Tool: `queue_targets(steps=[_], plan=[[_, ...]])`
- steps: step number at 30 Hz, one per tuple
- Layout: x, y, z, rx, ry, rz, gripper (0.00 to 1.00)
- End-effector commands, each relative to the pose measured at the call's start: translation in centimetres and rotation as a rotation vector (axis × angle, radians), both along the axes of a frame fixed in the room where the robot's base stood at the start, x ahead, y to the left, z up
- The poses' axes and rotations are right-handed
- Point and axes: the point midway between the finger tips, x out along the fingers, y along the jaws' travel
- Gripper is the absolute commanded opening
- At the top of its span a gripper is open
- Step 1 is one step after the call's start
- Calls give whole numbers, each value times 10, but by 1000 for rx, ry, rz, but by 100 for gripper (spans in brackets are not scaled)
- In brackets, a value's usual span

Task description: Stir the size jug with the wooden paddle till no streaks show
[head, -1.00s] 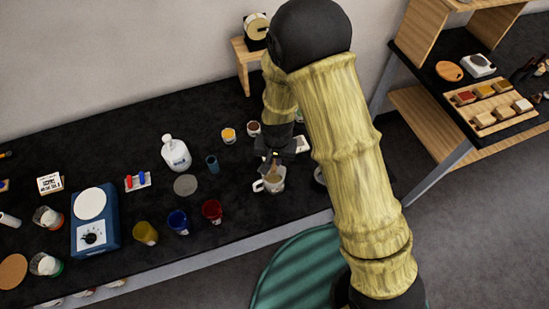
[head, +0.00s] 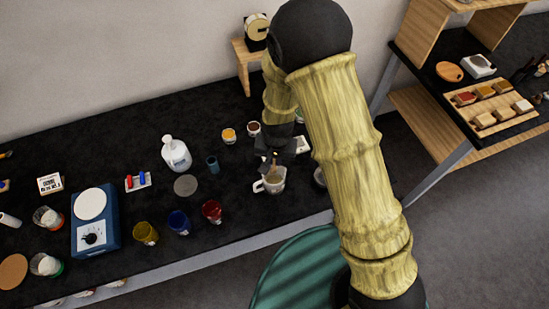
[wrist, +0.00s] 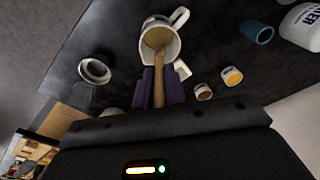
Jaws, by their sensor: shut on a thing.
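The size jug (head: 270,185) is a pale jug with a handle on its left side in the head view. It stands upright near the front edge of the black bench. The wrist view shows the jug (wrist: 172,24) from above, with tan-brown contents. My gripper (wrist: 160,88) is shut on the wooden paddle (wrist: 165,72), with a dark purple finger on either side of it. The paddle's far end is inside the jug, and its tip is hidden in the contents. In the head view my gripper (head: 273,157) is just above the jug, partly hidden by my arm.
A white bottle (head: 176,155), a teal cup (head: 212,164), a grey disc (head: 186,185) and red (head: 212,211), blue (head: 179,222) and yellow (head: 146,233) cups stand left of the jug. Two small pots, orange (head: 228,136) and brown (head: 254,129), are behind it.

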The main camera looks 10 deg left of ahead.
Motion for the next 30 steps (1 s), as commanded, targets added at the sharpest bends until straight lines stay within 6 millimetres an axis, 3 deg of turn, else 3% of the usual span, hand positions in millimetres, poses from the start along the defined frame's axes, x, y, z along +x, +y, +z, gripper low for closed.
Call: queue_targets(steps=[16, 30], plan=[[0, 0, 47, 0, -1, 0, 0], [0, 0, 48, 0, 0, 0, 0]])
